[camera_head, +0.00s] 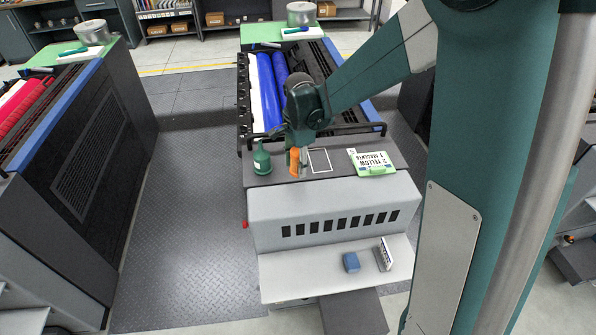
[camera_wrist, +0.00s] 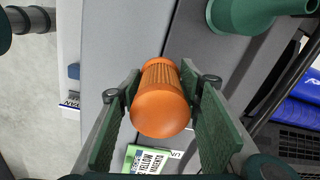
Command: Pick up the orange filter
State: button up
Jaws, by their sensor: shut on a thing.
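The orange filter (camera_head: 295,161) is a ribbed cylinder with a rounded end, standing on the dark top of the machine's end unit in the head view. In the wrist view the filter (camera_wrist: 160,100) lies between the two green finger pads. My gripper (camera_head: 300,158) is shut on it, with a finger at each side. In the wrist view my gripper (camera_wrist: 162,108) points at the filter's rounded end. I cannot tell whether the filter's base touches the surface.
A green oil can (camera_head: 262,159) stands close to the left of the filter. A white outlined rectangle (camera_head: 320,160) and a green-and-white label card (camera_head: 371,162) lie to the right. A black rail (camera_head: 350,129) runs behind.

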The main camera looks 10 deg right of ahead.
aim_at(298, 153)
jog(key=shift+r, duration=2.6)
